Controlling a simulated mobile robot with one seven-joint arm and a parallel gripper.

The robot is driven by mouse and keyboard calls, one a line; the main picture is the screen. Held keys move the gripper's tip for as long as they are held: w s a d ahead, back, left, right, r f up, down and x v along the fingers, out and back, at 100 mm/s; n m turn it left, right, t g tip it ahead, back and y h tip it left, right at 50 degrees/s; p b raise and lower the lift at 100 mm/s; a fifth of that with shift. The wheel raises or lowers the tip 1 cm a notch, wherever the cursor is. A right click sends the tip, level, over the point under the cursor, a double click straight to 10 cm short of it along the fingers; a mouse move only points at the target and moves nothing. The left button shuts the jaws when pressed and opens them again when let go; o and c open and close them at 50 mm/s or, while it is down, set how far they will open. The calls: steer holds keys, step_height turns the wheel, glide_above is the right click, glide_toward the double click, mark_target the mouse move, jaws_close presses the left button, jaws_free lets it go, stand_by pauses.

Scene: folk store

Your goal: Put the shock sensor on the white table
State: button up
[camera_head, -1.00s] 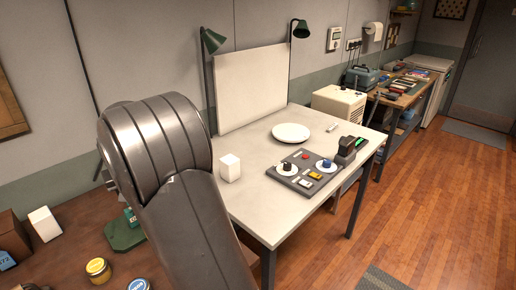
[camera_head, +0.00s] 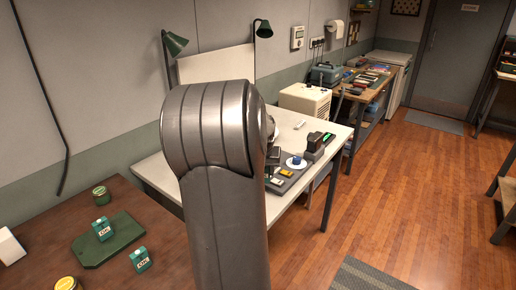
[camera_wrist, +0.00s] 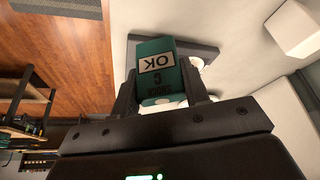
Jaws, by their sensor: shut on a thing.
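The shock sensor (camera_wrist: 156,72) is a teal box with a white "OK" label, seen in the wrist view. My gripper (camera_wrist: 160,92) is shut on it, one dark finger on each side. The white table (camera_head: 155,178) stands in the middle of the head view, largely hidden behind my arm. In the wrist view the pale tabletop (camera_wrist: 240,50) lies beyond the sensor, with a dark grey tray (camera_wrist: 207,52) partly behind it. I cannot tell whether the sensor touches anything below.
The tray (camera_head: 286,182) with small parts and a black device (camera_head: 314,148) occupy the table's right end. A white block (camera_wrist: 293,29) stands on the table. A brown bench at the left holds a green mat (camera_head: 98,250) and two teal boxes (camera_head: 103,229) (camera_head: 140,259).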

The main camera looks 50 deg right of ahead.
steer(key=s+d+m, duration=0.1)
steer(key=s+d, duration=0.2)
steer(key=s, duration=0.2)
steer(key=w+f, duration=0.2)
steer(key=w, duration=0.1)
steer(key=w+a+f, duration=0.1)
steer(key=w+f, duration=0.1)
steer(key=w, duration=0.2)
steer(key=w+a+f, duration=0.1)
steer(key=w+f, duration=0.1)
steer(key=w, duration=0.2)
steer(key=shift+a+f, duration=0.25)
steer(key=shift+f, duration=0.15)
steer(key=shift+w+f, duration=0.1)
steer(key=shift+f, duration=1.95)
steer(key=shift+f, duration=0.2)
steer(key=o, duration=1)
